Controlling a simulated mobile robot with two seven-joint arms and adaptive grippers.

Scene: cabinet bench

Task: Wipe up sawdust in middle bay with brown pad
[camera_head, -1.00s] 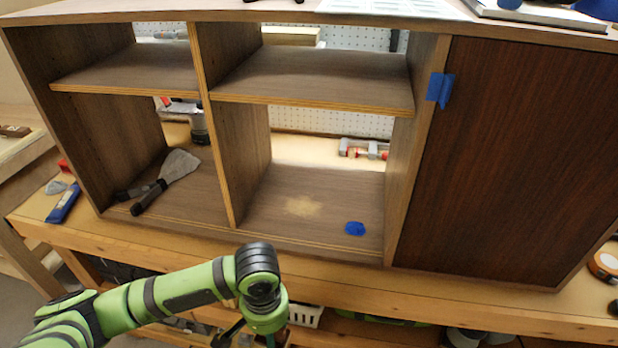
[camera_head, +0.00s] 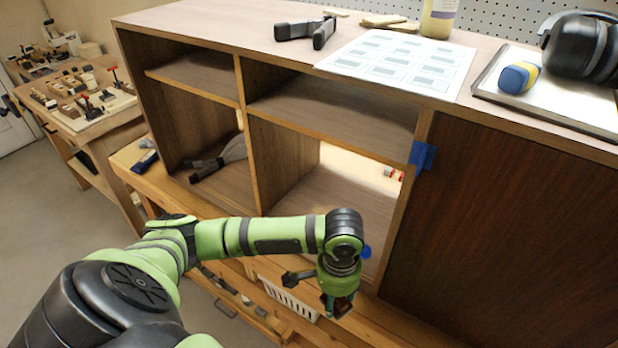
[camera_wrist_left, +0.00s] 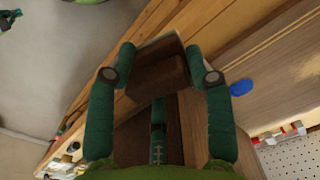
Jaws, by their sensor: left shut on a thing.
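My left gripper (camera_head: 338,303) hangs in front of the cabinet's middle bay, near the bench's front edge. In the left wrist view its fingers (camera_wrist_left: 160,58) are shut on the brown pad (camera_wrist_left: 158,78), a dark brown block held between them. The pad is hard to make out in the head view. The middle bay (camera_head: 335,192) is open at the front, with a wooden floor. The sawdust is not visible now; my arm covers part of the bay floor. A blue blob (camera_head: 365,251) lies on that floor, partly hidden by my wrist, and shows in the wrist view (camera_wrist_left: 242,87). My right gripper is out of view.
A divider (camera_head: 246,140) and a shelf (camera_head: 335,112) bound the bay. A dark closed door (camera_head: 500,220) stands to the right, with blue tape (camera_head: 421,156) on the upright beside it. A white basket (camera_head: 290,300) sits below.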

